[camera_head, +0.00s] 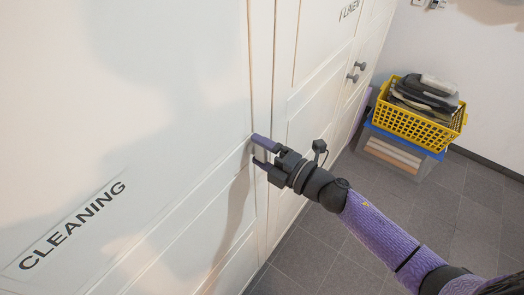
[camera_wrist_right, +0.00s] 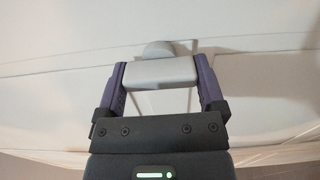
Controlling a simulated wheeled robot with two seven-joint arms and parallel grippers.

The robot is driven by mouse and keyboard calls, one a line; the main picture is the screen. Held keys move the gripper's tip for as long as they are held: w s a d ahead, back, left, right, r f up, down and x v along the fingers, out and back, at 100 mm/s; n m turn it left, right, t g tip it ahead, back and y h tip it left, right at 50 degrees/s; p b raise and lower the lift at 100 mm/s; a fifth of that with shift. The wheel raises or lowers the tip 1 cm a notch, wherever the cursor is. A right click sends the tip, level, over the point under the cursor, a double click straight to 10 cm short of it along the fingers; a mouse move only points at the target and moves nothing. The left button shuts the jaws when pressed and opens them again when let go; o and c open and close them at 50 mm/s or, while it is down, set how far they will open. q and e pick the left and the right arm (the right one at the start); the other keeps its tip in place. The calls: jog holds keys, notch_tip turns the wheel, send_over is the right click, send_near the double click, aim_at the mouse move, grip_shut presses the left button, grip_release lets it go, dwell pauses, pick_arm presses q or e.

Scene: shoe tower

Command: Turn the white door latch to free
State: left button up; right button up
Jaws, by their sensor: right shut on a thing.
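The white door latch (camera_wrist_right: 160,73) shows in the wrist view as a pale bar with a round base (camera_wrist_right: 157,49) behind it on the door face. My right gripper (camera_wrist_right: 160,78) is shut on the bar, one purple finger at each end. In the head view my right gripper (camera_head: 259,147) is at the edge of the white door marked CLEANING (camera_head: 150,110). There the latch (camera_head: 261,154) is mostly hidden between the fingers. The door looks closed. My left gripper is not in view.
Another white door marked LINEN (camera_head: 330,75) stands to the right, with two grey knobs (camera_head: 355,71) nearby. A yellow basket (camera_head: 412,122) of folded things sits on a blue-edged crate (camera_head: 385,158) against the wall. The grey tiled floor (camera_head: 345,245) is clear in front.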

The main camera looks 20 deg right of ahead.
jog(key=o, duration=1)
jog(key=shift+c, duration=0.2)
jog(key=b+v, duration=0.1)
jog(key=v, duration=0.9)
